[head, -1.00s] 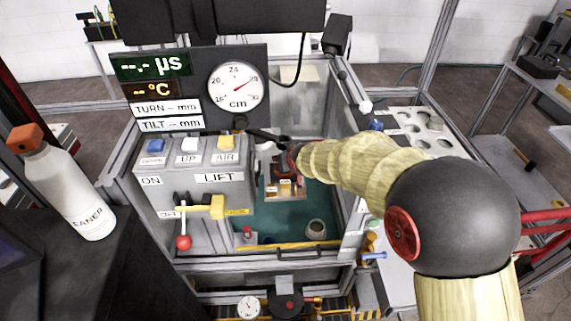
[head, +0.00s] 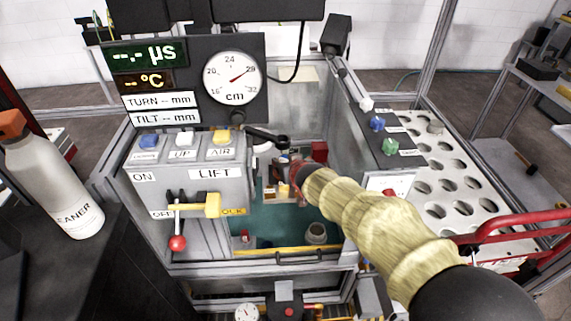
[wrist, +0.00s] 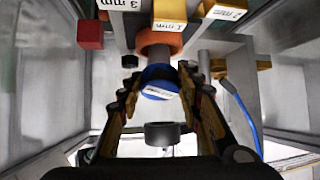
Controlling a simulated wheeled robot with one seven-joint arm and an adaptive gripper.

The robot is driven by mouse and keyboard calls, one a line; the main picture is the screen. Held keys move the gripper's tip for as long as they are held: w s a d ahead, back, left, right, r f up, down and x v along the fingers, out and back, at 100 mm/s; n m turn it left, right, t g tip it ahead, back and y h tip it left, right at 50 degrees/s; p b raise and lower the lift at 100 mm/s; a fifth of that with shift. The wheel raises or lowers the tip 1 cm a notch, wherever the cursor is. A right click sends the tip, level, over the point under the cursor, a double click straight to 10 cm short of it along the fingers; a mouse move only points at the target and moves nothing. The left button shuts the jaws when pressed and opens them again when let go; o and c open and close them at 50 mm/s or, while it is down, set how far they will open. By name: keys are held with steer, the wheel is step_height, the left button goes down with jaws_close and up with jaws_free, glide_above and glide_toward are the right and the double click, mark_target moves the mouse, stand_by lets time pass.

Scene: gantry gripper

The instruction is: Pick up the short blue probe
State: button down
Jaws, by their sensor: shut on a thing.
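In the wrist view, a short round blue probe (wrist: 157,88) with a white label sits between the two fingers of my gripper (wrist: 159,76). The fingers are shut on its sides. Its upper end is directly at a dark ring and an orange collar (wrist: 158,42); I cannot tell whether they touch. In the head view, my gripper (head: 299,172) reaches into the tank; my forearm and the wrist hide most of it, and the probe cannot be made out there.
The tank's front wall has a yellow edge (head: 285,249). A small round cup (head: 316,233) stands on its green floor. A dark ring (wrist: 162,134) shows below the probe in the wrist view. Yellow blocks (wrist: 168,14) and a red block (wrist: 90,34) hang close by. A holed rack (head: 455,188) stands right.

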steer(key=shift+s+t, duration=0.15)
steer(key=shift+t, duration=0.15)
steer(key=s+r+p, duration=0.3)
steer(key=r, duration=0.3)
steer(key=s+d+g+p, duration=0.2)
steer(key=s+p, duration=0.4)
steer(key=s, duration=0.4)
steer(key=s+d+r+g+h+p, duration=0.1)
steer(key=s+d+g+p, duration=0.1)
steer(key=s+p, duration=0.4)
steer(key=shift+s+d+g, duration=0.4)
steer(key=shift+s+g, duration=0.5)
steer(key=shift+s, duration=1.25)
